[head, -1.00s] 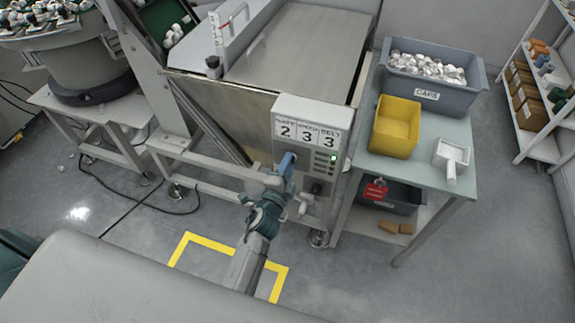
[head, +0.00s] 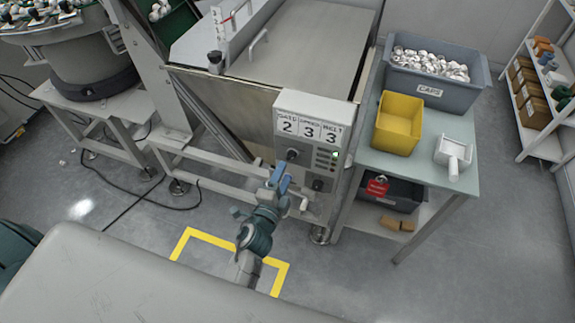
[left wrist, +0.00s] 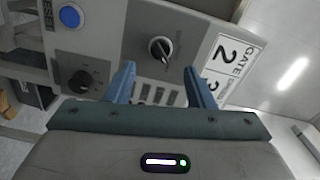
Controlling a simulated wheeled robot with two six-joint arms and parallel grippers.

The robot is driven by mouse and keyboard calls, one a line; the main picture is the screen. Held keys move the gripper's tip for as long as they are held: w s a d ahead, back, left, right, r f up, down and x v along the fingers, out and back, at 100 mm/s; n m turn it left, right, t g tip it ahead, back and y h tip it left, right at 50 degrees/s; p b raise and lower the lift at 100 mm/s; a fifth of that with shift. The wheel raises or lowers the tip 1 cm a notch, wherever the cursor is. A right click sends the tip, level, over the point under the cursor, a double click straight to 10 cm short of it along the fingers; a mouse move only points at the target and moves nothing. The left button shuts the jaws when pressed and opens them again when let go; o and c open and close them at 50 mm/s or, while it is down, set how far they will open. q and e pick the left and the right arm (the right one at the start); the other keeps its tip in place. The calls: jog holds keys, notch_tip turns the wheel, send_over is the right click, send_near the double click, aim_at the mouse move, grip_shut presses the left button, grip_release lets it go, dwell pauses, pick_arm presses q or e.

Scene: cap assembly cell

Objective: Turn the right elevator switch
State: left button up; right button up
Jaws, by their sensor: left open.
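A grey control box (head: 316,108) on the front of the machine shows 2, 3 and 3 on labelled white plates. A dark round switch (head: 292,154) sits at its left, and a second dark knob (head: 317,185) sits lower right. My left gripper (head: 280,178) has blue fingers, open and empty, just below and in front of the left switch, apart from it. In the left wrist view that switch (left wrist: 160,48) has a pale pointer line and lies beyond the gap between the fingertips (left wrist: 158,72). The other knob (left wrist: 82,82) is left of the fingers. My right gripper is not in view.
A side table (head: 437,170) at the right holds a yellow bin (head: 397,125), a grey bin of caps (head: 437,97) and a small white scoop (head: 453,157). A blue button (left wrist: 70,17) shows on the box. Yellow floor tape (head: 213,241) lies below my arm.

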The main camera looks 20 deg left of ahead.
pick_arm(q)
jog(key=s, duration=0.5)
jog(key=shift+a+b, duration=0.1)
jog(key=shift+b, duration=0.2)
jog(key=s+a+f+n+g, duration=0.1)
jog(key=s+f+n+g, duration=0.25)
jog(key=f, duration=0.75)
jog(key=s+a+f+n+g, duration=0.2)
jog(key=s+f, duration=0.3)
jog(key=f, duration=0.7)
jog(key=s+a+f+n+g, duration=0.1)
jog(key=s+f+n+g, duration=0.25)
jog(key=f, duration=0.75)
jog(key=s+a+f+n+g, duration=0.2)
jog(key=s+f, duration=0.3)
jog(key=s, duration=0.3)
jog(key=s+a+f+n+g+y, duration=0.1)
jog(key=s+a+f+n+g, duration=0.1)
jog(key=s+a+f, duration=0.3)
jog(key=s+a+f+n+g, duration=0.3)
jog(key=s+f, duration=0.3)
jog(key=s, duration=0.6)
jog(key=shift+s+a+g, duration=0.3)
jog(key=shift+s+g, duration=0.1)
dwell(0.9)
